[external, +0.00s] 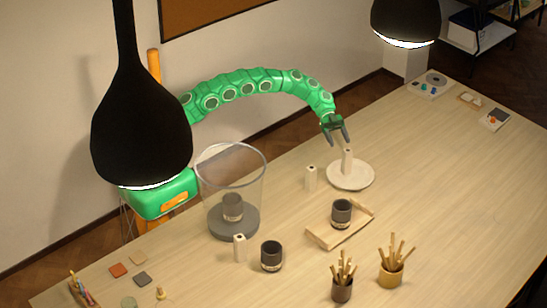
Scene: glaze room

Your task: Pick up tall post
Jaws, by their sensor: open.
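Three cream upright posts stand on the table. The tallest-looking post (347,162) stands upright on a round white plate (366,184). A second post (311,179) stands on the table just left of the plate. A third post (239,248) stands further toward the front left, next to the clear cylinder. My gripper (337,142) is open and empty, with its fingers pointing down. It is just above and slightly left of the post on the plate. I cannot tell whether the fingers touch it.
A clear cylinder (263,190) holds a dark cup (233,207). Another dark cup (341,212) sits on a wooden board (321,237), and a third (271,256) stands at the front. Two pots (391,274) (342,289) hold wooden tools. Black lamps (140,130) hang above.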

